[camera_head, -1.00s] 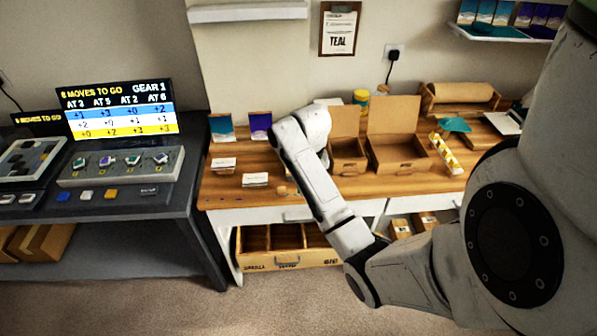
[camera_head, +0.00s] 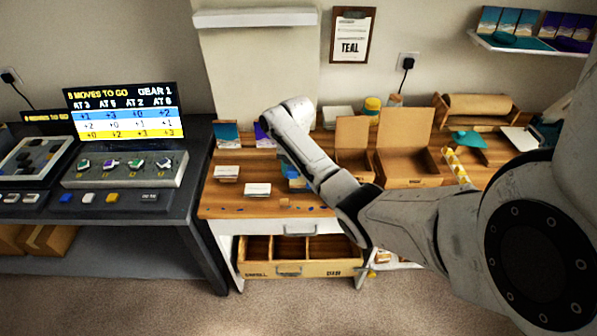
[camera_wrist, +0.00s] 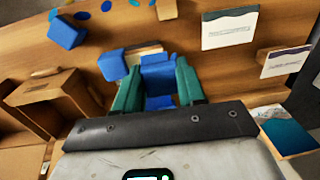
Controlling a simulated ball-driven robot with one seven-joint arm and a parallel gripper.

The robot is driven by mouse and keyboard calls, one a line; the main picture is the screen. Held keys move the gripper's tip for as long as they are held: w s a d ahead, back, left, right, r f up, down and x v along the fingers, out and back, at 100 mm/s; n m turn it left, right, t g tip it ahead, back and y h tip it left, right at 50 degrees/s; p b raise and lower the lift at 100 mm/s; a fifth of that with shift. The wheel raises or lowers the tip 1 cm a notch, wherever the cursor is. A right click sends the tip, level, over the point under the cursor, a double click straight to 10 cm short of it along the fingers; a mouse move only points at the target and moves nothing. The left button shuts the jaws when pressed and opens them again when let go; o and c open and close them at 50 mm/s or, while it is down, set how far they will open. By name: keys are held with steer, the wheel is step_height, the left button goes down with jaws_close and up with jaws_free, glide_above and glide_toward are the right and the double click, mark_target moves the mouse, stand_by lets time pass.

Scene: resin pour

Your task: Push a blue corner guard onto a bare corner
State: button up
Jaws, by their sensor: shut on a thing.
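My gripper (camera_wrist: 158,80) has two green fingers, shut on a blue corner guard (camera_wrist: 158,70) above the wooden bench top in the wrist view. Another blue guard (camera_wrist: 112,65) is just left of the fingers, beside a tan block (camera_wrist: 145,51) that is partly hidden by the held guard. I cannot tell whether the held guard touches the block or which of its corners are bare. A further blue guard (camera_wrist: 67,33) lies apart at the upper left. In the head view my arm hides the gripper, and blue pieces (camera_head: 290,171) show beside it.
White cards (camera_wrist: 230,29) stand right of the gripper. An open cardboard box (camera_wrist: 45,92) is at the left in the wrist view. In the head view a compartmented drawer (camera_head: 290,268) is below the bench (camera_head: 225,205).

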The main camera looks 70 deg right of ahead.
mark_target(292, 184)
steer(key=shift+f+b, duration=0.7)
steer(key=shift+f, duration=1.2)
steer(key=shift+f, duration=0.45)
steer(key=shift+s+f, duration=0.15)
steer(key=shift+f, duration=0.15)
